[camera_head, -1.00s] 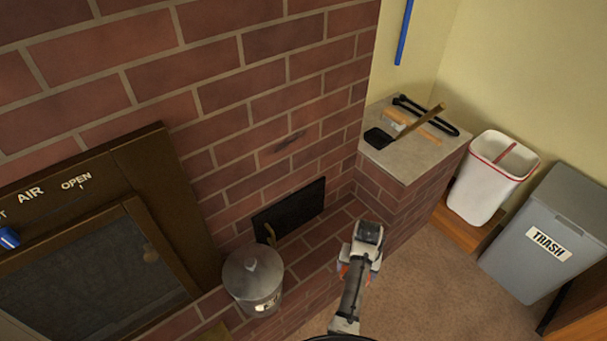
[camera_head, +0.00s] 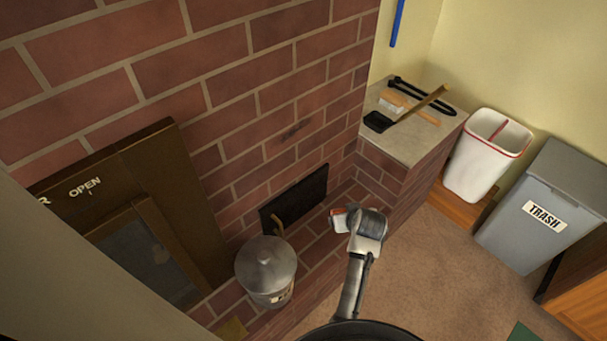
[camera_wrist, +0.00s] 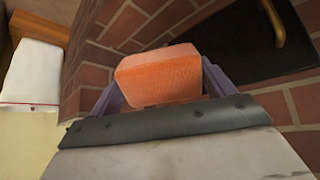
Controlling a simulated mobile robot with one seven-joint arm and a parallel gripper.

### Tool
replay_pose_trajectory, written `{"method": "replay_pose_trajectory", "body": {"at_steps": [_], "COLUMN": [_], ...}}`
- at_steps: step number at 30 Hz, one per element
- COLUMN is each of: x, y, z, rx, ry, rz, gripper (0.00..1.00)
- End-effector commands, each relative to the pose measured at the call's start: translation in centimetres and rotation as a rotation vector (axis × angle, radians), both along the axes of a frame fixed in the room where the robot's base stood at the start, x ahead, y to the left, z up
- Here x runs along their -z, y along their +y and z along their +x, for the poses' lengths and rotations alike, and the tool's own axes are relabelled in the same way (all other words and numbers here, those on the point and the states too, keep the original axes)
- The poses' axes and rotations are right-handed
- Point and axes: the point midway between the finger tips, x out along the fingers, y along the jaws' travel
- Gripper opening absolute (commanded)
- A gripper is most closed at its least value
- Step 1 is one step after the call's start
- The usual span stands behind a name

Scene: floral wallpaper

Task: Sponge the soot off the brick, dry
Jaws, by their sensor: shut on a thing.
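A dark soot smudge (camera_head: 291,132) marks a brick in the red brick wall, above the black metal door. My gripper (camera_head: 342,221) is in front of the wall, below and to the right of the smudge and apart from it. It is shut on an orange sponge (camera_wrist: 158,75), which sits between its purple fingers in the wrist view. In the head view only a small reddish part of the sponge (camera_head: 337,221) shows beside the gripper. The smudge cannot be made out in the wrist view.
A lidded metal bucket (camera_head: 266,270) stands on the brick hearth by the black door (camera_head: 296,198). A shovel (camera_head: 381,121), a brush and black tongs lie on the ledge (camera_head: 402,143) at right. A white bin (camera_head: 486,160) and a grey trash bin (camera_head: 540,210) stand further right.

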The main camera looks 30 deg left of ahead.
Motion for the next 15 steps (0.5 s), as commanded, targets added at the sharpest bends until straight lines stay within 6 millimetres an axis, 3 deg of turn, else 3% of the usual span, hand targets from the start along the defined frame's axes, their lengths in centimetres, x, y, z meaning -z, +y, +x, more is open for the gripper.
{"method": "replay_pose_trajectory", "body": {"at_steps": [8, 15], "x": [-6.8, -14.3], "y": [5.9, 10.0], "z": [-0.9, -3.6], "rx": [-0.322, -0.512], "ry": [-0.308, -0.49], "rz": [0.304, 0.59], "gripper": [0.63, 0.63]}}
